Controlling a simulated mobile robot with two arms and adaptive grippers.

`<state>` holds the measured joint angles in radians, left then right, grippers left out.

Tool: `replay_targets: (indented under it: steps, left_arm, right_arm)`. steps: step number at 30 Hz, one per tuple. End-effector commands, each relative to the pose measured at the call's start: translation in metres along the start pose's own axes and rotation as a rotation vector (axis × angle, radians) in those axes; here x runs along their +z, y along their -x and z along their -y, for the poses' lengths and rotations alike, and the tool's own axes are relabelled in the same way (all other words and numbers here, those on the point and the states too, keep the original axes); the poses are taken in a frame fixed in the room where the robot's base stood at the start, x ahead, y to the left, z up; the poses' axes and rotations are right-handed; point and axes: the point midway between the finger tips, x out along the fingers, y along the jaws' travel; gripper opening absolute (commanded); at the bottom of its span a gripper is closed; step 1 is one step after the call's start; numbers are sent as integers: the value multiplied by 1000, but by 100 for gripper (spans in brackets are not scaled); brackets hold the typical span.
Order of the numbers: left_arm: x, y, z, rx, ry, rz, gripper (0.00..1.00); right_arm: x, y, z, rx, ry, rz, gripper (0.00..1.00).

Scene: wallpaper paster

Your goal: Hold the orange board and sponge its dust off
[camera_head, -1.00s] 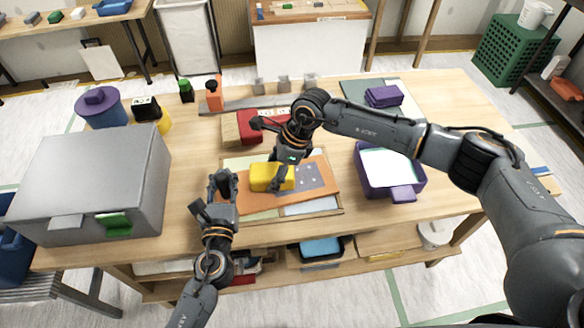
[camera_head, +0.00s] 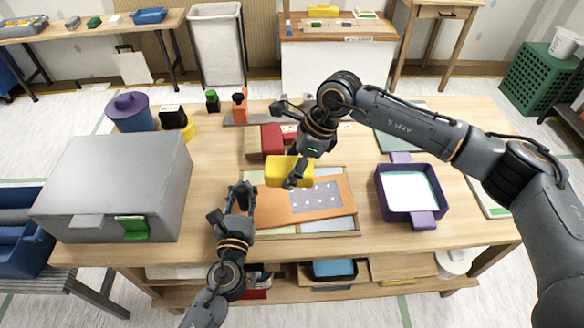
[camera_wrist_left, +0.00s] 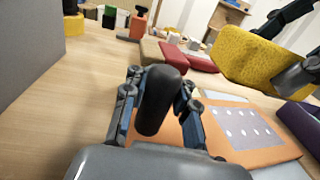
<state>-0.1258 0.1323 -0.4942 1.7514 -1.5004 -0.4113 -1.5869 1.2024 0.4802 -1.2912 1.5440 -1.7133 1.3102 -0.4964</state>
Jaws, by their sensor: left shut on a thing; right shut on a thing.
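The orange board (camera_head: 267,207) lies flat in a shallow wooden frame on the table. A grey patch with white dots (camera_head: 316,198) covers its right part; it also shows in the left wrist view (camera_wrist_left: 243,128). My left gripper (camera_head: 241,198) is at the board's left edge, shut on it; in the left wrist view a black grip (camera_wrist_left: 160,98) stands between its fingers (camera_wrist_left: 158,105). My right gripper (camera_head: 298,172) is shut on the yellow sponge (camera_head: 280,170). In the left wrist view the sponge (camera_wrist_left: 255,62) is tilted and appears raised above the board's far side.
A grey box (camera_head: 120,180) stands left of the board. A purple tray (camera_head: 383,205) with a white inside is to the right. Red and brown blocks (camera_head: 271,139) lie just behind the board.

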Motion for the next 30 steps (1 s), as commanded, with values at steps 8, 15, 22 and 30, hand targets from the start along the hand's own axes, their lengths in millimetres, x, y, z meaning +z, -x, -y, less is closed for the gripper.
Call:
replay_targets:
  steps: [8,15,22,30]
  left_arm:
    - [-3,1,0,1,-1,-6,41]
    - [-1,0,0,0,0,-2,54]
    - [-2,6,0,0,-1,-3,54]
    - [-3,57,0,-2,-1,-7,54]
  right_arm:
    - [0,0,0,0,0,0,28]
    - [0,0,0,0,0,0,28]
    - [0,0,0,0,0,0,28]
    - [0,0,0,0,0,0,28]
